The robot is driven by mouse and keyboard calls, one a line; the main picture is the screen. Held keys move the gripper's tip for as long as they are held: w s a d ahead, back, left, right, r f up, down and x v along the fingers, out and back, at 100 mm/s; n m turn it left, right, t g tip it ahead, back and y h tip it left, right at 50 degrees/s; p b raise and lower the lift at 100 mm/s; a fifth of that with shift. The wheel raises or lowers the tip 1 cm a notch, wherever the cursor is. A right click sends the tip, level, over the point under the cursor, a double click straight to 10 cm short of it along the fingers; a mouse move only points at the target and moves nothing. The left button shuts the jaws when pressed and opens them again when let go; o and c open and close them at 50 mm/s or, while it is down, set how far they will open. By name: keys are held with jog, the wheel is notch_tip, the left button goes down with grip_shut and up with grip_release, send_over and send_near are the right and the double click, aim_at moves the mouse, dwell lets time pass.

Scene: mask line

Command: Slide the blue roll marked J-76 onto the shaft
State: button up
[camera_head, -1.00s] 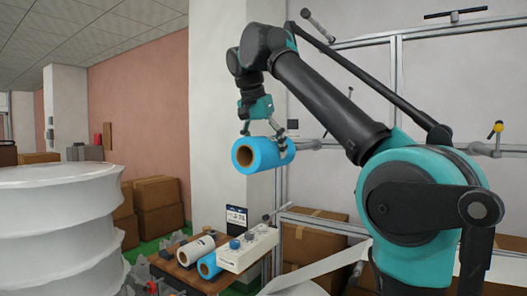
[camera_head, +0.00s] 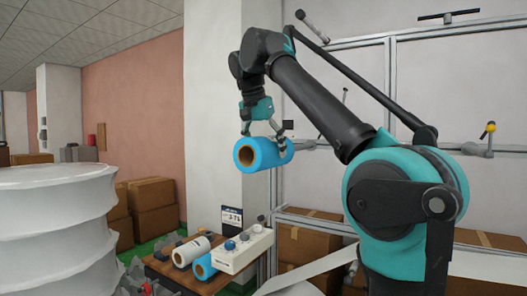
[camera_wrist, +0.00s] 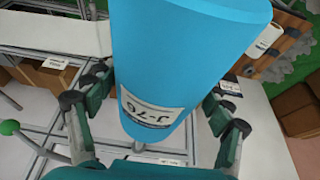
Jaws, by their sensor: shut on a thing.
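The blue roll (camera_head: 258,155) is in my gripper (camera_head: 265,136), held up in the air with its open brown core facing the head camera. In the wrist view the roll (camera_wrist: 190,50) fills the middle, and its label reads J-76. The fingers of my gripper (camera_wrist: 152,108) lie on both sides of it, shut on it. A grey horizontal shaft (camera_head: 314,145) on the metal frame shows just right of the roll. The roll overlaps its near end in the picture, so I cannot tell whether they touch or line up.
A wooden table (camera_head: 172,271) below holds a white roll (camera_head: 195,251), another blue roll (camera_head: 204,268), a white box with knobs (camera_head: 243,252) and a dark sign (camera_head: 231,218). A large white ribbed object (camera_head: 55,230) stands at left. The metal frame (camera_head: 391,80) rises behind my arm.

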jog(key=shift+w+d, duration=0.65)
jog(key=shift+w, duration=0.3)
jog(key=shift+w+d, duration=0.75)
jog(key=shift+w, duration=0.25)
jog(key=shift+w+d, duration=0.75)
jog(key=shift+w, duration=0.25)
jog(key=shift+w+d, duration=0.1)
jog(key=shift+w, duration=0.05)
jog(key=shift+w+d, duration=0.7)
jog(key=shift+w, duration=0.25)
jog(key=shift+w+d, duration=0.65)
jog(key=shift+w, duration=0.3)
jog(key=shift+w+d, duration=0.75)
jog(key=shift+w, duration=0.25)
jog(key=shift+w+d, duration=0.75)
jog(key=shift+w, duration=0.25)
jog(key=shift+w, duration=0.1)
jog(key=shift+w+d, duration=0.75)
jog(key=shift+w, duration=0.2)
jog(key=shift+w+d, duration=0.7)
jog(key=shift+w, duration=0.25)
